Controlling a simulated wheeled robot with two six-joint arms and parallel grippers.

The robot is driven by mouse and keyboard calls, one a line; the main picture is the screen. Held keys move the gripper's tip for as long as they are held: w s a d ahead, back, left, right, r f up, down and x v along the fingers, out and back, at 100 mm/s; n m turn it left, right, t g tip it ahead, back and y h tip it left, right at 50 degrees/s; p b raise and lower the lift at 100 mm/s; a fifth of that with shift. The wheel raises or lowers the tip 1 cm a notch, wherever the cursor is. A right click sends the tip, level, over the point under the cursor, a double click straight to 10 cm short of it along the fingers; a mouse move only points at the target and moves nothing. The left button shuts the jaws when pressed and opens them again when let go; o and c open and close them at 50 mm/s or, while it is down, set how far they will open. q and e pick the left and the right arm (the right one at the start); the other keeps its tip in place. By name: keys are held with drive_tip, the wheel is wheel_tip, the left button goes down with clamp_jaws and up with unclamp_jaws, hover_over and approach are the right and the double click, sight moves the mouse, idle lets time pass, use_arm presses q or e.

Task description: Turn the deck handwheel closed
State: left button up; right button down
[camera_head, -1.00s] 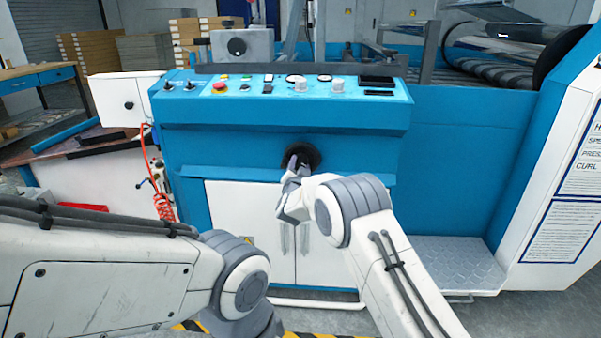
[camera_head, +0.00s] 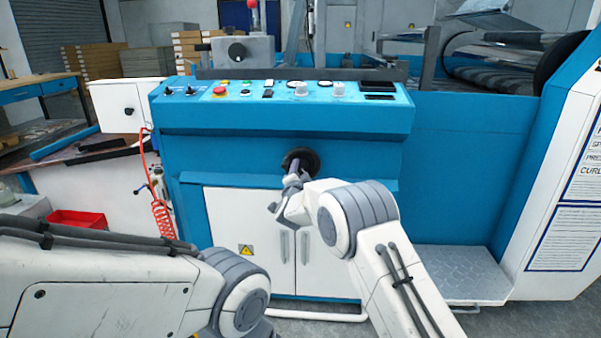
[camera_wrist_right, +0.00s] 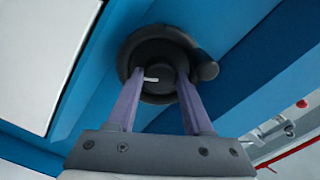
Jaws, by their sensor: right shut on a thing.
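The deck handwheel (camera_head: 309,157) is a small black round wheel on the front of the blue machine, above the white cabinet doors. In the right wrist view the handwheel (camera_wrist_right: 158,55) shows a hub with a short pale mark and a knob at its right rim. My right gripper (camera_head: 291,170) is at the handwheel. In the wrist view its two purple fingers (camera_wrist_right: 158,82) are shut on the hub, one on each side. My left arm (camera_head: 130,275) crosses the lower left; its gripper is out of sight.
A control panel (camera_head: 280,90) with knobs and a red button tops the machine. White cabinet doors (camera_head: 245,225) with handles are below the wheel. A coiled red hose (camera_head: 162,220) hangs at left. A metal step (camera_head: 455,273) stands at the lower right.

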drive_tip(key=shift+c, duration=1.5)
unclamp_jaws()
drive_tip(key=shift+s, duration=0.1)
drive_tip(key=s+p, duration=0.1)
drive_tip(key=s, duration=0.9)
drive_tip(key=shift+s+a+p, duration=0.15)
drive_tip(key=shift+a+p, duration=0.25)
